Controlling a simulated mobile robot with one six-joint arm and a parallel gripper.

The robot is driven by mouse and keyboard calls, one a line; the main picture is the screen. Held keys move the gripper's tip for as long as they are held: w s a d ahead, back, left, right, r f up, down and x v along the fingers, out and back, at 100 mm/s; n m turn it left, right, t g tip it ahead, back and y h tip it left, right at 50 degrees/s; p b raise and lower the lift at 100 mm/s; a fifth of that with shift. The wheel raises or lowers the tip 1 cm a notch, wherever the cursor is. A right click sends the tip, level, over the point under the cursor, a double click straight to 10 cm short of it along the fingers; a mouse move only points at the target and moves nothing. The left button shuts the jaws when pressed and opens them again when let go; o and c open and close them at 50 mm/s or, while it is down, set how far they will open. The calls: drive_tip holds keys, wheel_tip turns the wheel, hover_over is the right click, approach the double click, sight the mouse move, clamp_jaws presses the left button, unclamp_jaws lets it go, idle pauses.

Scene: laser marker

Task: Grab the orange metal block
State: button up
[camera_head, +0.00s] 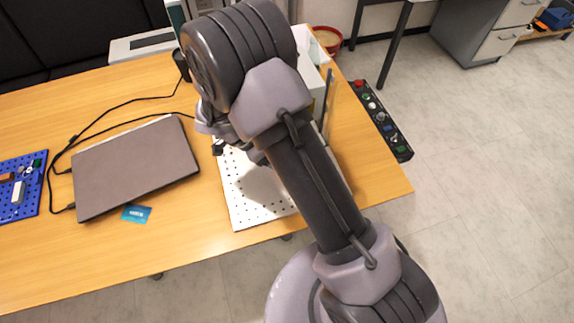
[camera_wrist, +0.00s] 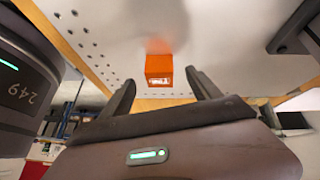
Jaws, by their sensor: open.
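The orange metal block (camera_wrist: 158,67) shows in the wrist view, just above the middle, on a pale perforated plate (camera_wrist: 105,48). Its orange reflection shows on the plate beyond it. My gripper (camera_wrist: 160,78) is open, with one dark finger to the left and one to the right of the block's near end. A gap shows between each finger and the block, and nothing is held. In the head view my arm covers the block, and the gripper is mostly hidden behind the arm. The white perforated plate (camera_head: 247,200) shows there left of my arm.
A closed laptop (camera_head: 135,167) lies on the wooden table left of the plate, with a blue card (camera_head: 136,214) near it. A blue pegboard (camera_head: 32,203) is at the far left. A black control panel (camera_head: 383,120) lies along the right table edge. Cables run behind the laptop.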

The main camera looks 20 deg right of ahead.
drive_tip(key=b+x, duration=0.1)
drive_tip(key=x, duration=0.2)
drive_tip(key=shift+d+f, duration=0.15)
drive_tip(key=shift+d, duration=0.15)
clamp_jaws()
